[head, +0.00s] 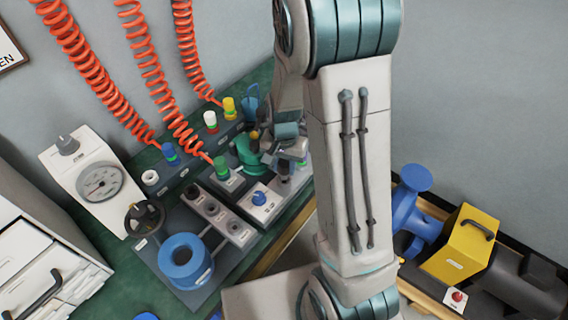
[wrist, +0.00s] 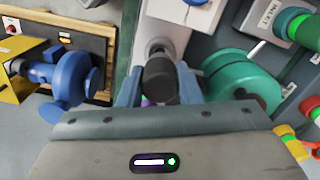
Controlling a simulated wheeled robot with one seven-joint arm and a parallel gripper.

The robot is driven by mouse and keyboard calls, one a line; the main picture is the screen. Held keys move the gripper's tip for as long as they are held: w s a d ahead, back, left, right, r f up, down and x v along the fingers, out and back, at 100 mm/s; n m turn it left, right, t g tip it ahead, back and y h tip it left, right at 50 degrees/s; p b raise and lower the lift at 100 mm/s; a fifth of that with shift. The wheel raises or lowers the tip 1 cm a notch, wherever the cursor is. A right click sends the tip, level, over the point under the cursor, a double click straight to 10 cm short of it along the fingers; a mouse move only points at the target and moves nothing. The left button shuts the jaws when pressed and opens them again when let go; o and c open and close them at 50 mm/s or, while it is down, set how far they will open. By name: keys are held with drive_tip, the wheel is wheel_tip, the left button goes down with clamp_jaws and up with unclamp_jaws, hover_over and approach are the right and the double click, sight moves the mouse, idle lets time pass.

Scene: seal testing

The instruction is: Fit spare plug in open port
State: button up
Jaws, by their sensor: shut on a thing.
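My gripper (wrist: 158,88) is shut on a dark, round-ended plug (wrist: 160,78), held between its two blue-grey fingers in the wrist view. A small purple patch shows at the plug's lower left. Past the plug is a pale grey block (wrist: 165,18); whether the plug touches it I cannot tell. In the head view my gripper (head: 287,150) is over the far right part of the bench, partly hidden by my arm. A grey port block (head: 238,232) with several dark round openings stands to its left. Which port is the open one I cannot tell.
A green round fitting (wrist: 243,82) stands close right of my gripper. A white box with a blue knob (head: 259,199), a blue ring (head: 186,262) and a gauge (head: 100,182) are on the bench. A blue flanged part (head: 412,205) and yellow box (head: 470,245) lie right.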

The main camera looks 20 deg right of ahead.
drive_tip(key=shift+f+b, duration=0.85)
drive_tip(key=shift+f, duration=0.3)
drive_tip(key=o, duration=1.1)
wheel_tip(320, 180, up, 14)
drive_tip(key=p, duration=0.2)
drive_tip(key=shift+p, duration=0.3)
drive_tip(key=s+r+n+t+p, duration=0.2)
drive_tip(key=s+r+n+p, duration=0.4)
drive_tip(key=s+r+p, duration=0.3)
drive_tip(key=s+r, duration=0.4)
drive_tip(key=r, duration=0.4)
drive_tip(key=shift+s+n+t+p, duration=0.3)
drive_tip(key=shift+s+t+p, duration=0.05)
drive_tip(key=shift+t, duration=0.05)
